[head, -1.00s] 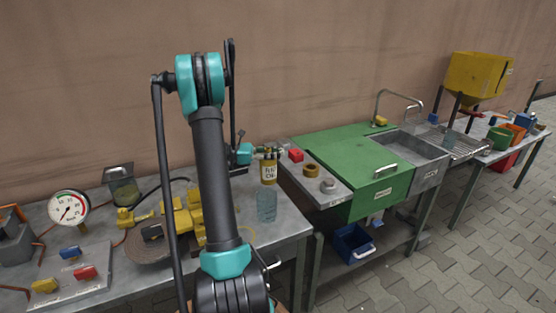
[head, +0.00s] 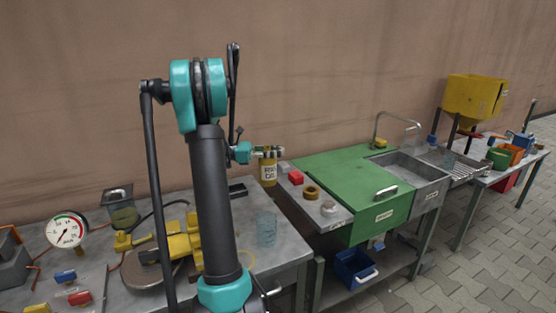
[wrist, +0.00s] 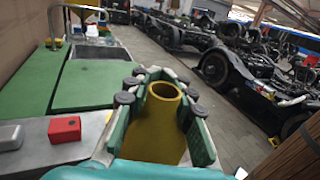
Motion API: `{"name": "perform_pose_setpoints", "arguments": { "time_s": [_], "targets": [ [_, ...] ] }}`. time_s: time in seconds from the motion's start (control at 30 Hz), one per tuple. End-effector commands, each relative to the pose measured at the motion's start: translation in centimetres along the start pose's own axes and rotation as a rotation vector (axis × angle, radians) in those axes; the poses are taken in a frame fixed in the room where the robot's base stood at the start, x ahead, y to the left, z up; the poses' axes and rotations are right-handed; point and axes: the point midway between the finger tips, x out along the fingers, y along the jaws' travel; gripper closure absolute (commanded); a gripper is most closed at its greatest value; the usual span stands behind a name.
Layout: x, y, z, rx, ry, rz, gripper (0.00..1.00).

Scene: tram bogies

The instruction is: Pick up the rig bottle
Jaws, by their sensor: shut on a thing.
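The rig bottle (head: 268,173) is a yellow bottle with a pale label reading like "RIG OIL". My gripper (head: 268,153) is shut on its upper part, reaching in from the left. The bottle hangs upright in the head view, its base near the back edge of the bench; any gap beneath it is hard to judge. In the wrist view the bottle's open round neck (wrist: 164,92) shows between the two teal, dark-padded fingers (wrist: 160,88).
A clear glass (head: 266,229) stands on the grey bench in front of the bottle. A red block (head: 296,178) and a brass ring (head: 312,193) lie to the right, beside the green worktop (head: 350,180) and sink. Yellow fittings and a dial gauge (head: 66,230) are at left.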

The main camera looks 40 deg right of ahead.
Motion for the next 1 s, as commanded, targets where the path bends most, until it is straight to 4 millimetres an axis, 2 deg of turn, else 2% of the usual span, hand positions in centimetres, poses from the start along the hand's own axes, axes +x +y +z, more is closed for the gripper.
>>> {"name": "perform_pose_setpoints", "arguments": {
  "time_s": [0.4,1.0],
  "targets": [
    [0.0,0.0,3.1,0.000,-0.001,0.000,1.00],
    [0.0,0.0,4.8,0.000,-0.001,0.000,1.00]
  ]
}}
